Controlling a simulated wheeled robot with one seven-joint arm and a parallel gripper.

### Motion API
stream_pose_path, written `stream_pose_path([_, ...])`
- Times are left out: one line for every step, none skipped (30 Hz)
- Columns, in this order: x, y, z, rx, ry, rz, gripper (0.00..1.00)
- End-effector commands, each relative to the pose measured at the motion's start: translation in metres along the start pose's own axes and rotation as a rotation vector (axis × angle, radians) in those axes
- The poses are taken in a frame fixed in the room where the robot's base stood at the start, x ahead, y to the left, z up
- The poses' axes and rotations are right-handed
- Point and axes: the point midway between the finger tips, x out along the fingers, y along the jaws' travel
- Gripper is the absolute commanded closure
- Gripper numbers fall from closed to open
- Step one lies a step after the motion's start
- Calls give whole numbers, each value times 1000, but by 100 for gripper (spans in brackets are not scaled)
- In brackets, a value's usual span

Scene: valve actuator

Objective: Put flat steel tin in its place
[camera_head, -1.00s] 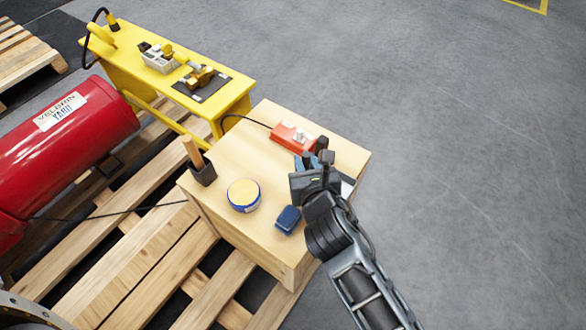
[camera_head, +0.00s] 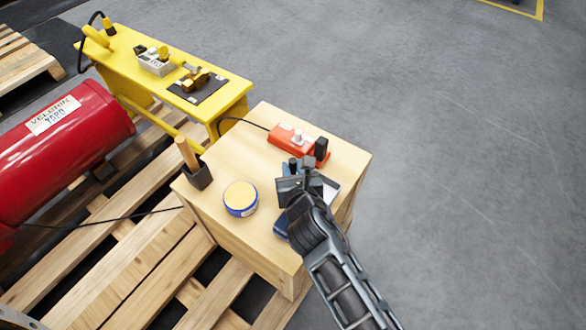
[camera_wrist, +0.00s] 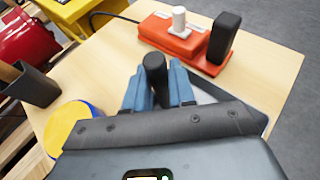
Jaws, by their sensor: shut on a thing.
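My gripper (camera_wrist: 158,88) is over the right part of the wooden box top, its blue fingers shut on a black cylinder (camera_wrist: 155,70). A flat grey open tray or tin (camera_head: 331,190) lies beside and behind the gripper, mostly hidden by it; its edge also shows in the wrist view (camera_wrist: 205,97). A round tin with a yellow top and blue side (camera_head: 240,197) stands on the box left of the gripper, apart from it. I cannot tell for certain which one is the flat steel tin.
An orange power strip (camera_head: 290,140) with a black upright block (camera_head: 321,149) lies at the back. A dark holder with a wooden handle (camera_head: 198,176) stands at the left corner. A blue object (camera_head: 281,225) is partly behind my gripper. The box's middle is clear.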

Motion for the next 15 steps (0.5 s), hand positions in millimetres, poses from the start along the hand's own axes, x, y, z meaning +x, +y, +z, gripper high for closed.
stream_pose_path([1, 0, -1, 0, 0, 0, 100])
stream_pose_path([1, 0, -2, -1, 0, 0, 100])
stream_pose_path([1, 0, -2, -1, 0, 0, 72])
stream_pose_path([1, 0, -2, -1, 0, 0, 69])
stream_pose_path([1, 0, -2, -1, 0, 0, 66])
stream_pose_path([1, 0, -2, -1, 0, 0, 62])
stream_pose_path([1, 0, -2, 0, 0, 0, 59])
stream_pose_path([1, 0, -2, 0, 0, 0, 57])
stream_pose_path([1, 0, -2, 0, 0, 0, 53])
stream_pose_path([1, 0, -2, 0, 0, 0, 50])
stream_pose_path([1, 0, -2, 0, 0, 0, 50])
stream_pose_path([1, 0, -2, 0, 0, 0, 50])
stream_pose_path([0, 0, -2, 0, 0, 0, 50])
stream_pose_path([0, 0, -2, 0, 0, 0, 50])
stream_pose_path([0, 0, -2, 0, 0, 0, 50])
